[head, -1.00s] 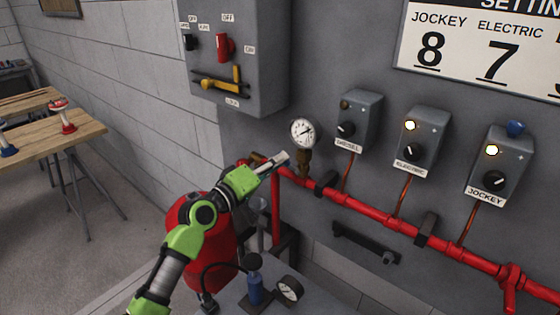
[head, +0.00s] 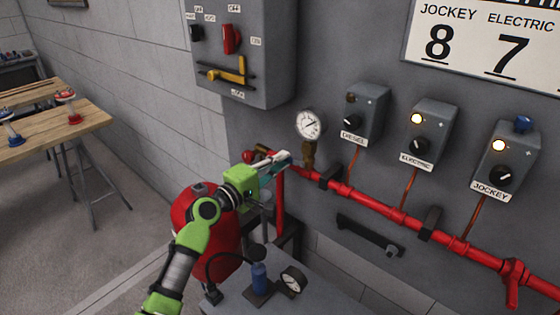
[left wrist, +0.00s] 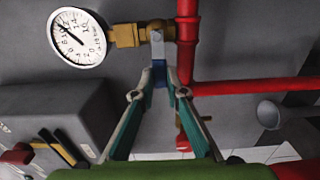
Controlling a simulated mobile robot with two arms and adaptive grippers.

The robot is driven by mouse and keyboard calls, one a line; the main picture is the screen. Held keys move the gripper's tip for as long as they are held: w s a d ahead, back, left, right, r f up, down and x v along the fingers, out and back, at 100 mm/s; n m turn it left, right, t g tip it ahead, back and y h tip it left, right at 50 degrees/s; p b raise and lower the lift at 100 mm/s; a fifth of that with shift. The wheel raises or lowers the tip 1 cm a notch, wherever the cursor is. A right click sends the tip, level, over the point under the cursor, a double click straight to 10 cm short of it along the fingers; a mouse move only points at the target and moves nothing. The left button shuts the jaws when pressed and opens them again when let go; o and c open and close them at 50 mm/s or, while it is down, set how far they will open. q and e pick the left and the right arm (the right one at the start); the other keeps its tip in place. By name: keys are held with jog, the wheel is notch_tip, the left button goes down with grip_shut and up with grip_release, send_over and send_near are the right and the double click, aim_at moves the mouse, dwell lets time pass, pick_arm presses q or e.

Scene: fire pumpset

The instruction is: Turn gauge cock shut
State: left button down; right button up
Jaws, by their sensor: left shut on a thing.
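The gauge cock is a brass fitting (left wrist: 126,36) between the white dial gauge (left wrist: 77,37) and the red pipe. Its flat grey lever (left wrist: 157,48) has a blue end and, in the left wrist view, appears across the line of the gauge stem. My left gripper (left wrist: 159,82) is shut on the blue end of this lever. In the head view my left gripper (head: 284,161) is just below left of the gauge (head: 308,125), and its fingers hide the lever. My right gripper is not in view.
The red pipe (head: 365,203) runs along the wall below the diesel, electric and jockey boxes. A red tank (head: 190,222) stands behind my left arm. A grey bench (head: 320,300) holds a blue hand pump (head: 259,276) and a second gauge (head: 292,280).

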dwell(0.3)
pick_arm(q)
jog(key=c, duration=2)
grip_release()
jog(key=shift+f, duration=0.1)
jog(key=v, duration=1.2)
